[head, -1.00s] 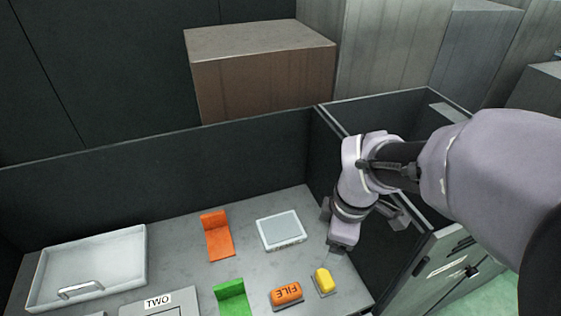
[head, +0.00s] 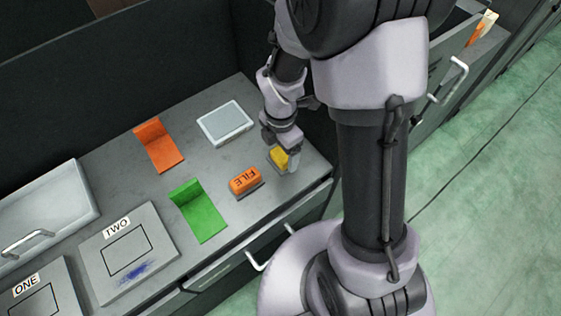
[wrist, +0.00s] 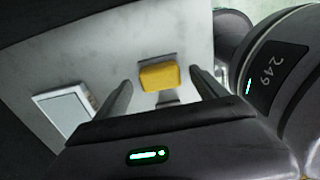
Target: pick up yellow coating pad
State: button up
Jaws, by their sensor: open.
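The yellow coating pad (head: 279,158) sits on a small grey base at the right end of the grey worktop. It also shows in the wrist view (wrist: 159,76), in the gap between the two fingers. My gripper (head: 284,150) is open, right at the pad, with fingers on either side of it. In the wrist view the gripper fingers (wrist: 160,88) stand apart from the pad on both sides. Part of the pad is hidden by the gripper in the head view.
Beside the pad is an orange block marked FILE (head: 245,180). A green bracket (head: 204,217), an orange bracket (head: 163,153) and a pale flat box (head: 225,123) lie nearby. Plates TWO (head: 125,262) and ONE (head: 45,290) and a white tray (head: 60,212) are at left.

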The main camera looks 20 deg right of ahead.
notch_tip(320, 180, down, 3)
jog(key=shift+r, duration=0.3)
jog(key=shift+c, duration=0.9)
jog(key=c, duration=1.4)
jog(key=shift+r, duration=0.15)
